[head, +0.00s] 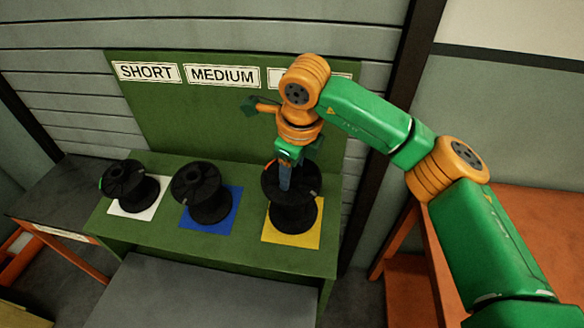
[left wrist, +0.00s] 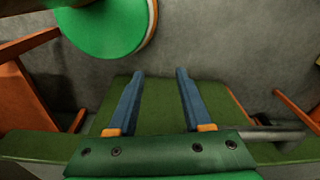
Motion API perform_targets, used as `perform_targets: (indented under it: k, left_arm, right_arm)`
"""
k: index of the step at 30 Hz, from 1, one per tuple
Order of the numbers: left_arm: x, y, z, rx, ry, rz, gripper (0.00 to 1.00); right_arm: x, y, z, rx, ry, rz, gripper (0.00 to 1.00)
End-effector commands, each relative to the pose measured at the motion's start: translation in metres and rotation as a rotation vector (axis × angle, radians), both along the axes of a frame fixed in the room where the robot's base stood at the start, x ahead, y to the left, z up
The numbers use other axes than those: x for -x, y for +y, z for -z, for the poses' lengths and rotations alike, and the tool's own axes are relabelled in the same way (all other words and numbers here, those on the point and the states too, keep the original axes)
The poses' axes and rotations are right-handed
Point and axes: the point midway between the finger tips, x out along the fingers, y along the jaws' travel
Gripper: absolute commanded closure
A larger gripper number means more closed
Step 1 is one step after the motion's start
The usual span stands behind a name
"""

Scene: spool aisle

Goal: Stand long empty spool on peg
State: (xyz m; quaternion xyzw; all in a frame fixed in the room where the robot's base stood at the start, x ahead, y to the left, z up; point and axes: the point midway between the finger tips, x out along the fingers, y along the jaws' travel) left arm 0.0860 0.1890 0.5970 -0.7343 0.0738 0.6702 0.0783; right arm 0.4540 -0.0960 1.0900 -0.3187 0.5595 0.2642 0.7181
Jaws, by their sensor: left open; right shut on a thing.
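A black spool (head: 290,205) stands upright over the yellow mat (head: 291,237), the rightmost of three mats on the green stand. My right gripper (head: 285,186) points down at it from above and is shut on its upper part. Any peg under this spool is hidden, so I cannot tell whether the spool is seated. In the left wrist view my left gripper (left wrist: 160,78) is open, with nothing between its blue fingers.
A black spool (head: 124,182) stands on the white mat (head: 137,209) below the SHORT sign (head: 147,72). Another spool (head: 201,190) stands on the blue mat (head: 222,222) below the MEDIUM sign (head: 222,76). My right arm hides most of the third sign. An orange table (head: 535,215) is at the right.

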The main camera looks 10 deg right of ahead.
Motion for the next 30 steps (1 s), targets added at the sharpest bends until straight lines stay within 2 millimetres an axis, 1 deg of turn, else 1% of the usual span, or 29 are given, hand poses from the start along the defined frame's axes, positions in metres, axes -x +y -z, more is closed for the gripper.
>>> perform_targets:
  k: [30]
  left_arm:
    - [0.000,0.000,0.020,0.000,0.000,0.000,0.50]
  right_arm:
    - [-0.004,-0.002,0.026,0.001,-0.001,0.000,1.00]
